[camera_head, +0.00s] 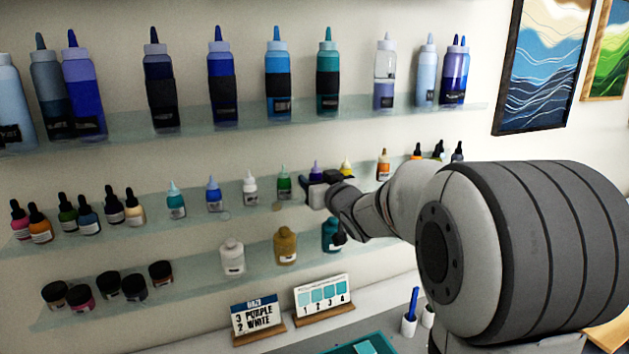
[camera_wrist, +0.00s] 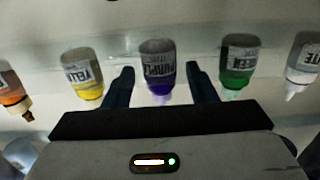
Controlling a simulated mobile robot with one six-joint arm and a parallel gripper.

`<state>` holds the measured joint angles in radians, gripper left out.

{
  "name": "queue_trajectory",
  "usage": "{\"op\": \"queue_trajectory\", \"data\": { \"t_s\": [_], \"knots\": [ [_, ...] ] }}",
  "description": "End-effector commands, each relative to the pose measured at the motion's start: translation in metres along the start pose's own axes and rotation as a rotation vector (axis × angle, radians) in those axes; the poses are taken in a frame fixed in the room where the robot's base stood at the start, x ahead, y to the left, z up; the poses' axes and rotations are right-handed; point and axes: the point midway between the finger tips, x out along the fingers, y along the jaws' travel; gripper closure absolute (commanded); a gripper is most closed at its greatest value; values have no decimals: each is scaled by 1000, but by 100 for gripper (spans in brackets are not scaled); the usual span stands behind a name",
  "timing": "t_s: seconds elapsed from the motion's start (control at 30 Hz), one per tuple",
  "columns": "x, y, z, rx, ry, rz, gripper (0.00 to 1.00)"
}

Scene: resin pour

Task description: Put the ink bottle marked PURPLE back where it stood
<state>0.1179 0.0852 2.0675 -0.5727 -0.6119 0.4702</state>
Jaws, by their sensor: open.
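The ink bottle marked PURPLE (camera_wrist: 158,68) appears upside down in the wrist view, as do its neighbours. It is in line with the yellow bottle (camera_wrist: 83,74) and the green bottle (camera_wrist: 238,62), between them. My gripper (camera_wrist: 158,71) is open, with one finger on each side of the purple bottle and a visible gap at both sides. In the head view the purple bottle's cap (camera_head: 316,167) shows above my gripper (camera_head: 315,190) at the middle shelf (camera_head: 225,216); my gripper hides most of its body. Its base appears to be at shelf level.
Squeeze bottles line the upper shelf (camera_head: 300,118).

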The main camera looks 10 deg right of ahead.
Motion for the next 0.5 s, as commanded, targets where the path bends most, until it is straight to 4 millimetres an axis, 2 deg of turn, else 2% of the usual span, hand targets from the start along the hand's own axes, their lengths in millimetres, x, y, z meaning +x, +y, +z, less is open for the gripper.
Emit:
{"op": "queue_trajectory", "data": {
  "t_s": [0.3, 0.5],
  "knots": [
    [-65, 1, 1, -1, 3, 3, 48],
    [-96, 1, 0, -1, 3, 2, 48]
  ]
}}
